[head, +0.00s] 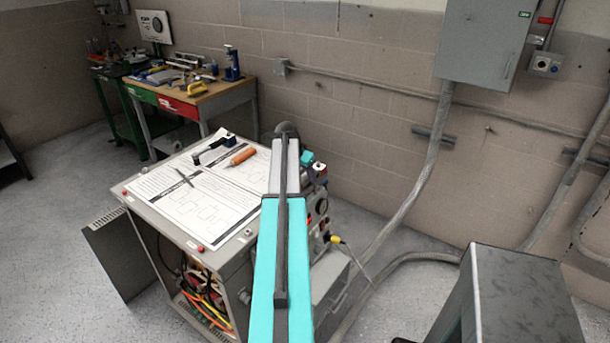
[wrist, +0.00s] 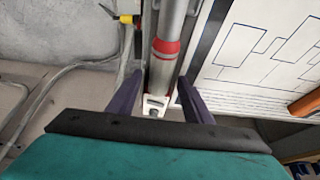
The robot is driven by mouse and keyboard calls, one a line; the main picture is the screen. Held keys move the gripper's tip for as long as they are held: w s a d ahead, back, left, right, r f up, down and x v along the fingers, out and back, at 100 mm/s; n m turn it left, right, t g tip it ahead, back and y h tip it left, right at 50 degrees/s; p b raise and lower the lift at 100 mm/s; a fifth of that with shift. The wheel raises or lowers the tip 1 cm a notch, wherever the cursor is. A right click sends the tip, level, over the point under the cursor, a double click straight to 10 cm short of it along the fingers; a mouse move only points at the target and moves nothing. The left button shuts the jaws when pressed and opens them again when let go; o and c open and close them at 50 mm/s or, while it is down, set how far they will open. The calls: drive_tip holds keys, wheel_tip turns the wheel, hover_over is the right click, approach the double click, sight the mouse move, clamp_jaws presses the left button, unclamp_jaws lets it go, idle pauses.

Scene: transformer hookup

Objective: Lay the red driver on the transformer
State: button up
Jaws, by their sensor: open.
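The transformer (head: 139,210) is a grey cabinet with printed sheets on its top. An orange-handled tool (head: 242,156) lies on the sheets; its handle also shows at the right edge of the wrist view (wrist: 306,103). I cannot make out a clearly red driver in the head view. In the wrist view my gripper (wrist: 158,80) is open, its two dark fingers apart. Between and beyond them is a grey rod-like part with a red band (wrist: 165,48) and a white bracket (wrist: 154,103); I cannot tell whether it is the driver. My arm hides the gripper in the head view.
A black-handled tool (head: 213,147) and a thin dark tool (head: 180,176) also lie on the sheets. A yellow-ended cable (head: 336,239) hangs at the transformer's right side. A workbench (head: 207,95) with tools stands behind. A grey box (head: 520,300) stands at front right.

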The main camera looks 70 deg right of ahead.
drive_tip(key=shift+r, duration=0.1)
drive_tip(key=b+v, duration=0.2)
drive_tip(key=v, duration=0.9)
drive_tip(key=shift+a+r+b, duration=0.2)
drive_tip(key=shift+r+b, duration=0.15)
idle(0.6)
